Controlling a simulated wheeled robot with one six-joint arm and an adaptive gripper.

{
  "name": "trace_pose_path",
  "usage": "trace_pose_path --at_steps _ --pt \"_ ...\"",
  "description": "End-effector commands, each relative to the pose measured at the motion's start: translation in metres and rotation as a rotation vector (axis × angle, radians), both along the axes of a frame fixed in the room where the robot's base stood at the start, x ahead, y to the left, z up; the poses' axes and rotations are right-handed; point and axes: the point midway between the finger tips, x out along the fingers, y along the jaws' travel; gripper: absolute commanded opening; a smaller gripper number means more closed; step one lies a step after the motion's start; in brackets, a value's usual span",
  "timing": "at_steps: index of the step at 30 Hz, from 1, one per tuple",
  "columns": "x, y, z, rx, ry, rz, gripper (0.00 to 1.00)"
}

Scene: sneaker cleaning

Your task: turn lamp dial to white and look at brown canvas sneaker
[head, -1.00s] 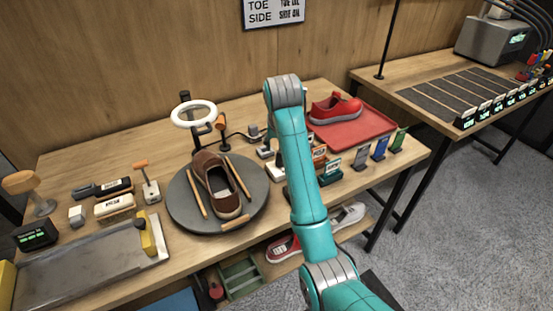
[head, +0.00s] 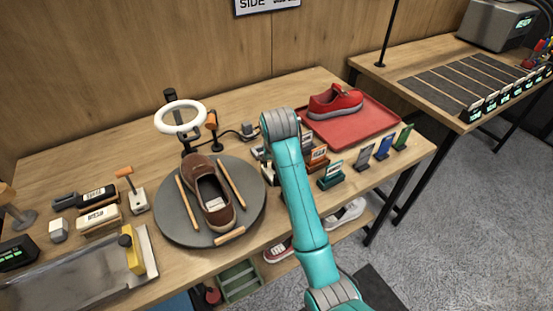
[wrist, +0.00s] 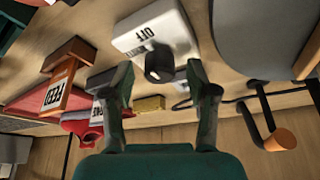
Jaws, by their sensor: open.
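The brown canvas sneaker (head: 218,212) lies on the round grey turntable (head: 165,218) between wooden rods in the head view. The white ring lamp (head: 181,131) stands just behind it. In the wrist view, the white dial box (wrist: 145,38) reads OFF and WHITE, with a black dial knob (wrist: 159,66) at its edge. My gripper (wrist: 163,90) is open, its two fingers on either side of the knob in the picture. I cannot tell whether they touch it or which way the knob points. My arm hides the gripper in the head view.
Labelled holders stand beside the box, including an orange-brown FEED block (wrist: 58,95). A red sneaker (head: 335,102) sits on a red mat (head: 380,125) at back right. A metal tray (head: 75,281) and brushes lie at left. A black cable runs near the lamp.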

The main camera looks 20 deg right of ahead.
Motion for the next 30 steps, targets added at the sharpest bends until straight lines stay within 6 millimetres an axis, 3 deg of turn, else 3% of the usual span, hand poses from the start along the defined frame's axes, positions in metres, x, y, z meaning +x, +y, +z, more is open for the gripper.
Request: trace_pose_path --at_steps 3,10,20,30 --pt "0.0001 0.0000 0.0000 0.000 0.000 0.000 0.55" --pt "0.0002 -0.0001 0.0001 0.000 0.000 0.000 0.00" --pt "0.0000 -0.0007 -0.0001 0.000 0.001 0.031 0.00" --pt "-0.0005 -0.0023 -0.0006 0.001 0.002 0.242 0.00"
